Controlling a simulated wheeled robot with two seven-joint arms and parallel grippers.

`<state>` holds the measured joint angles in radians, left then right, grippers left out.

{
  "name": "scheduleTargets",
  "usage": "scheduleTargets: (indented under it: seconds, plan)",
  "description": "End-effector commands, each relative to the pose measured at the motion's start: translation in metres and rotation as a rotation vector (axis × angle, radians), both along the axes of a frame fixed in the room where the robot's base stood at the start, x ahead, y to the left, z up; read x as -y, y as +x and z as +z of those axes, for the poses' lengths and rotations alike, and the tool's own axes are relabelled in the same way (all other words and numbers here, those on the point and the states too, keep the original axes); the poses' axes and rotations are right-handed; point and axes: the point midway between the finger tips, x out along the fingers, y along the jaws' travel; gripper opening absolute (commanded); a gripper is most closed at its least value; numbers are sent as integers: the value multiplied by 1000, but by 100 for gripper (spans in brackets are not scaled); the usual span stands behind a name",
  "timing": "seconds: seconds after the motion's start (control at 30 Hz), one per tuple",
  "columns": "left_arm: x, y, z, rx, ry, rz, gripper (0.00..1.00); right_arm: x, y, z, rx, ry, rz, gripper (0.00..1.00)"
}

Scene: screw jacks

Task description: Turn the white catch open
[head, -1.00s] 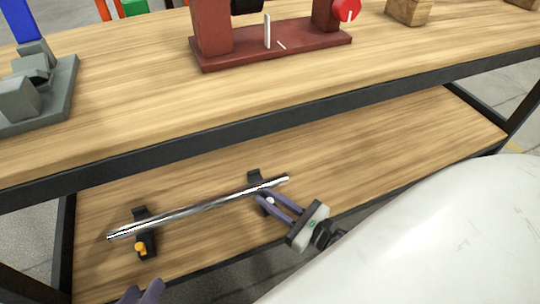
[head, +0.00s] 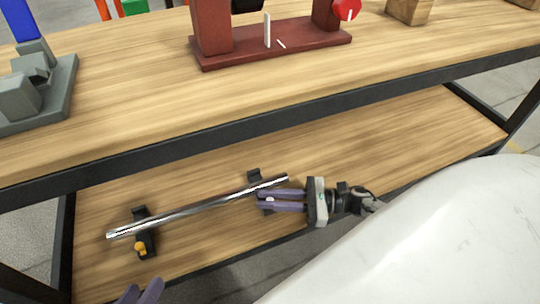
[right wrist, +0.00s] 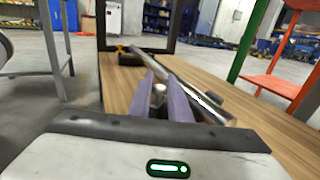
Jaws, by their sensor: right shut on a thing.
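The white catch (head: 270,199) is on the right-hand black bracket (head: 254,176) that carries a shiny metal rod (head: 200,207) on the lower shelf. My right gripper (head: 261,200) is shut on the white catch, its purple fingers on either side and pointing left. In the right wrist view the catch (right wrist: 158,90) shows as a small pale knob between the fingers, with the rod just beyond. The fingers hide much of it, so I cannot tell its exact angle. My left gripper (head: 140,291) is at the bottom edge, its fingertips apart and empty.
An orange catch (head: 140,247) is on the left-hand black bracket (head: 149,242). The upper shelf's dark front rail (head: 250,128) runs above the rod. The lower shelf (head: 390,140) is bare to the right. A red jack (head: 290,43) stands on the upper shelf.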

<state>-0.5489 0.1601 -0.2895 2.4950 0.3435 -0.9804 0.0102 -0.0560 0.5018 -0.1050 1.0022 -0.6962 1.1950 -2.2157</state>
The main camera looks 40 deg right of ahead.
Motion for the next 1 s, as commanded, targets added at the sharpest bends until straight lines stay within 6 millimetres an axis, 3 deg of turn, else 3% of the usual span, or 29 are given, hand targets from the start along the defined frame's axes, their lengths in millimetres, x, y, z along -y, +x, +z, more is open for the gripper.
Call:
scheduleTargets:
  seconds: [0.43, 1.0]
  plan:
    - [0, 0, 0, -1, 0, 0, 31, 1, 1, 1, 0, -1, 248, 0]
    - [0, 0, -1, -3, 1, 0, 31, 0, -1, 0, 1, 1, 314, 0]
